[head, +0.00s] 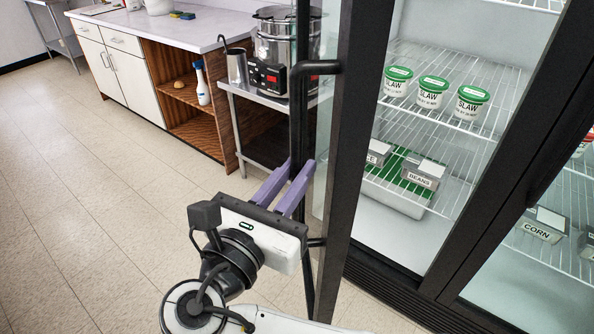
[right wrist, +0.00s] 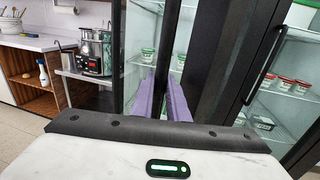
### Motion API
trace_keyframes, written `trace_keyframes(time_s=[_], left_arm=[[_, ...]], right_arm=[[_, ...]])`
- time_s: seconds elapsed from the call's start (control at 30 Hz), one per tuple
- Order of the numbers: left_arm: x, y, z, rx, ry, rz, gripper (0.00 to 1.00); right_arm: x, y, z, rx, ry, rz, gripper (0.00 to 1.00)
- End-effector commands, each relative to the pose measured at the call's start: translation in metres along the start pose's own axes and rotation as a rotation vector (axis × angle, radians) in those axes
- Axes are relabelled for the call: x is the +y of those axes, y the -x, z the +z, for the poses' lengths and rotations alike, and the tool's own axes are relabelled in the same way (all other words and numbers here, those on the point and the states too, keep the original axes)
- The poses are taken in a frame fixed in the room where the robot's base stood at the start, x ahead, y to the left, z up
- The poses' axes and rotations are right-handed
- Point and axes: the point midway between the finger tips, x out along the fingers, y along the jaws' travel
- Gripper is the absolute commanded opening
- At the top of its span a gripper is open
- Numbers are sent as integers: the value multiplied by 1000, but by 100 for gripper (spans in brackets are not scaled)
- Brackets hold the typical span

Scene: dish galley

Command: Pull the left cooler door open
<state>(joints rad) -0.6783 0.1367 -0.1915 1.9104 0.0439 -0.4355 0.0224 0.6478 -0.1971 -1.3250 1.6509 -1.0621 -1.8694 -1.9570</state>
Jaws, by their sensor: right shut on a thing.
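The left cooler door (head: 353,130) stands open, swung out toward me and seen nearly edge-on, with its black frame and glass. Its long black vertical handle (head: 298,130) is on the left side of the frame. My right gripper (head: 291,178) is shut on the handle at its lower half, with the purple fingers on either side of the bar. In the right wrist view the purple fingers (right wrist: 163,95) run up to the dark bar, and the exact contact is partly hidden. My left gripper is out of view.
Inside the cooler, green-lidded slaw tubs (head: 432,92) stand on a wire shelf (head: 455,62) above labelled pans. The right cooler door (head: 520,190) is closed. A steel cart (head: 262,98) with a cooker (head: 275,48) stands left of the open door. The tiled floor at left is clear.

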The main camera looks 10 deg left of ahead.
Motion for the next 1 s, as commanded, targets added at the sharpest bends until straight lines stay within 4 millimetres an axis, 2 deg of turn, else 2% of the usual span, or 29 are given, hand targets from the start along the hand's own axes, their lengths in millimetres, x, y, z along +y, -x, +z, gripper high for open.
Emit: trace_keyframes(time_s=[0.03,0.13,0.47,0.57,0.8,1.0], left_arm=[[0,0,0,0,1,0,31],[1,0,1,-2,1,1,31],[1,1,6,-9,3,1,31],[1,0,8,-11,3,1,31],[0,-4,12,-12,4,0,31],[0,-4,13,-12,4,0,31]], right_arm=[[1,-2,1,-3,0,2,17],[0,-2,1,-2,0,1,33],[1,2,0,-1,-1,3,33],[1,13,0,0,-2,4,33],[1,54,0,1,-2,4,33],[0,72,1,-1,-2,2,33]])
